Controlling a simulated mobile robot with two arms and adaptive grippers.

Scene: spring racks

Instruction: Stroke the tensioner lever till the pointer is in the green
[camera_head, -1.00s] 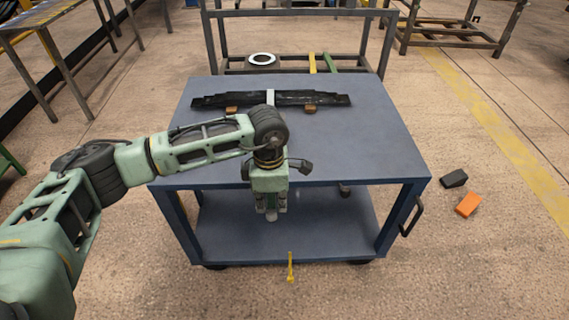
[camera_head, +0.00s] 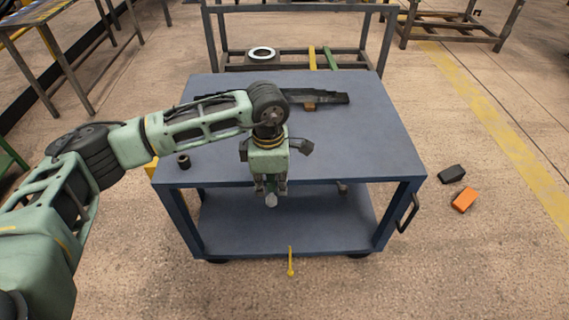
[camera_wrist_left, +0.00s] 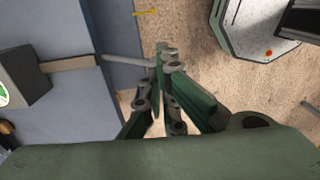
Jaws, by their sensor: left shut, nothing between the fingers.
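My left gripper (camera_head: 271,190) hangs fingers down at the near edge of the blue cart (camera_head: 350,150), in front of its top. Its fingers are shut with nothing between them; they also show in the left wrist view (camera_wrist_left: 165,58). There a grey rod (camera_wrist_left: 128,61), apparently the lever, runs from the cart side to the fingertips and seems to touch them. A pale tip (camera_head: 271,201) shows just below the fingers in the head view. A round dial (camera_wrist_left: 3,95) with some green is cut off at the left edge; its pointer cannot be read. My right gripper is out of view.
A black leaf spring (camera_head: 325,98) lies across the back of the cart top, partly behind my arm. A small black cylinder (camera_head: 184,161) stands at the top's left. Black (camera_head: 452,174) and orange (camera_head: 464,200) blocks lie on the floor at right. The top's right side is clear.

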